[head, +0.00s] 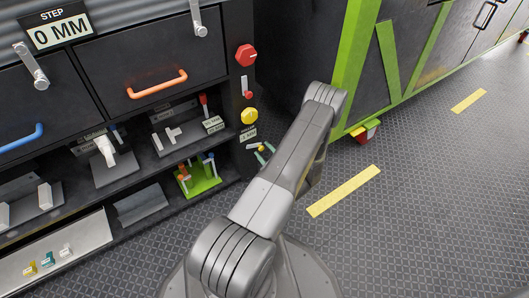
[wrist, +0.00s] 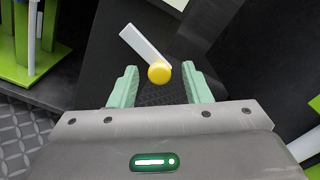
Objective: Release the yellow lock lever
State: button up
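In the wrist view the lever is a white bar (wrist: 143,45) slanting down to the right, ending in the yellow knob (wrist: 159,72). My gripper (wrist: 160,75) is open, its pale green fingers on either side of the knob with a gap on both sides. In the head view my gripper (head: 265,153) is small and partly hidden by my arm.
A green stand (head: 199,183) with upright posts is on the shelf to the left. Drawers with an orange handle (head: 157,84) are above. Open floor lies right.

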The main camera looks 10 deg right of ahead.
jog(key=p+v, duration=0.3)
jog(key=v, duration=1)
jog(key=shift+s+p, duration=0.4)
jog(key=shift+w, duration=0.1)
jog(key=b+x, duration=0.3)
jog(key=x, duration=1)
jog(key=shift+w+b, duration=0.35)
jog(key=shift+b, duration=0.05)
